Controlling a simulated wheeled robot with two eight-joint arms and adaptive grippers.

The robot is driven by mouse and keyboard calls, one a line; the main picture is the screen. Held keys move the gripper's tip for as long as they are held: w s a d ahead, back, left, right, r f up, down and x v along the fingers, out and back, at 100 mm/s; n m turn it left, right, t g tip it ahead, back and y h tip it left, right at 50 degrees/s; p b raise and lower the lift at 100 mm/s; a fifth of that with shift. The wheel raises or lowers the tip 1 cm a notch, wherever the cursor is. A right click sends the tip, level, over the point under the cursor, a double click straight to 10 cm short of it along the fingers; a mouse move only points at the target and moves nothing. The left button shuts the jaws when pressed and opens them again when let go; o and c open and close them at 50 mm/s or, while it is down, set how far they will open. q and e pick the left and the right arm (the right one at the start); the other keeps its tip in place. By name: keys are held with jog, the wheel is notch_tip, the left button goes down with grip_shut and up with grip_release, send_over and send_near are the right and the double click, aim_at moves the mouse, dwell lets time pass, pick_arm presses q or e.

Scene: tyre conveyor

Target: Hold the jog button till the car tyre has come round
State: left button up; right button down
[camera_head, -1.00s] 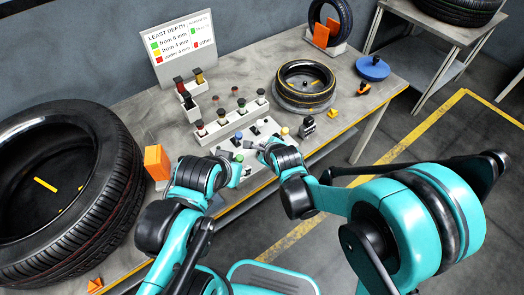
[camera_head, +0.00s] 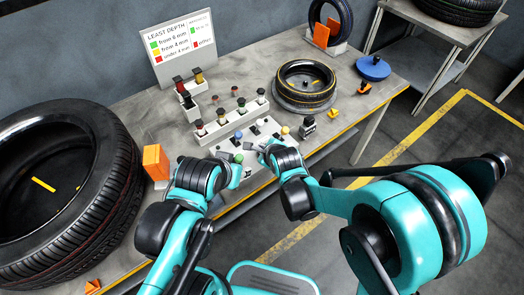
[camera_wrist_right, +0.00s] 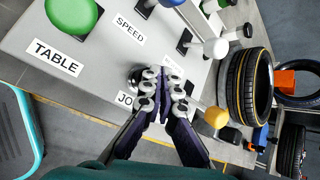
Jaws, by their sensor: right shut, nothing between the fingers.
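A dark round button (camera_wrist_right: 135,77) is beside the fingertips, near a partly hidden label starting "JO". Whether it is pressed cannot be told. My left gripper (camera_head: 236,172) is near the panel, its fingers unclear.
A green button (camera_wrist_right: 70,13) marked TABLE and several levers stand on the panel. A yellow knob (camera_wrist_right: 215,117) is right of my right fingers.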

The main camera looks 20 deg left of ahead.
jog(key=shift+f+b, duration=0.35)
jog(key=shift+f, duration=0.1)
dwell(0.3)
jog(key=shift+r, duration=0.15)
dwell(6.8)
jog(key=shift+r+p, duration=0.65)
jog(key=shift+r, duration=0.15)
